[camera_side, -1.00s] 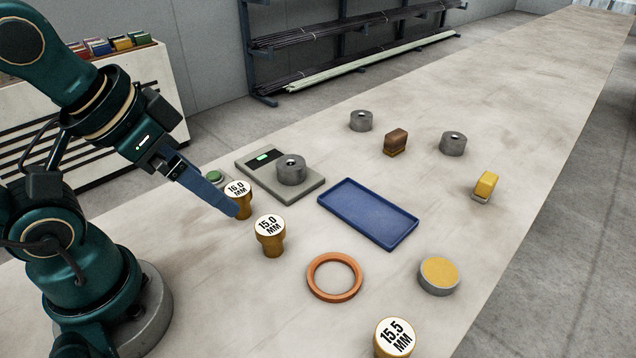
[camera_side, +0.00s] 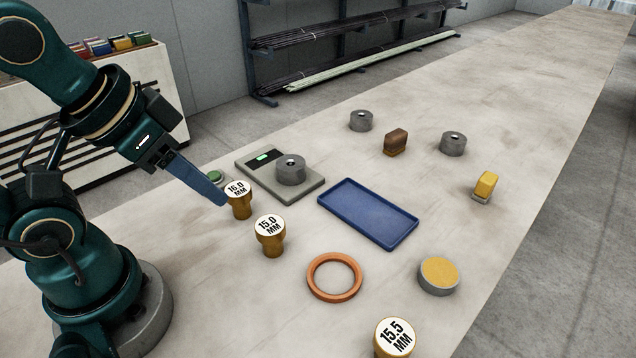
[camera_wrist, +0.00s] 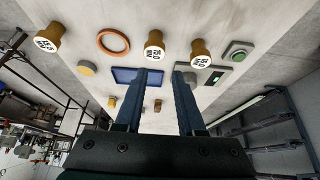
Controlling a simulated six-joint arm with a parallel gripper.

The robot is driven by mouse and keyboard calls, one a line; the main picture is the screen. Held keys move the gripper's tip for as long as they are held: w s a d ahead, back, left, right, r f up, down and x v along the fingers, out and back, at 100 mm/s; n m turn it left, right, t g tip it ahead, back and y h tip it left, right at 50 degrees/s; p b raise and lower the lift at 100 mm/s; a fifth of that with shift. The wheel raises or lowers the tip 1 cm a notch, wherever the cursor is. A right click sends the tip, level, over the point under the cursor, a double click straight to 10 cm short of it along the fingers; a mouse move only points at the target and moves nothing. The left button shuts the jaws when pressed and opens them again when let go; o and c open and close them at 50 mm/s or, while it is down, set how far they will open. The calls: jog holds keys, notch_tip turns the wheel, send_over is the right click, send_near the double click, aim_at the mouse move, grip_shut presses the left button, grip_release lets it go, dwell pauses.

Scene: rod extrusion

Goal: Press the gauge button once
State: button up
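The green button (camera_side: 215,175) sits on a small grey base left of the gauge, partly behind my gripper in the side view. In the wrist view the button (camera_wrist: 238,54) is at the upper right, away from my fingers. The gauge (camera_side: 306,190) is a flat grey plate with a lit green display (camera_side: 264,157) and a grey ring-shaped die (camera_side: 290,170) on it. My gripper (camera_side: 221,200) points down and right, its blue fingertips beside the 16.0 MM plug (camera_side: 240,207); I cannot tell whether they touch. The wrist view shows my gripper (camera_wrist: 159,76) open, with nothing between its fingers.
The 15.0 MM plug (camera_side: 270,240) and 15.5 MM plug (camera_side: 394,338) stand nearby. A blue tray (camera_side: 368,237), orange ring (camera_side: 312,288), yellow-topped grey disc (camera_side: 439,275), two grey dies (camera_side: 361,121) (camera_side: 453,144), a brown block (camera_side: 396,142) and a yellow block (camera_side: 486,186) lie farther right.

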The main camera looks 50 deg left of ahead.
grip_shut()
dwell(1.4)
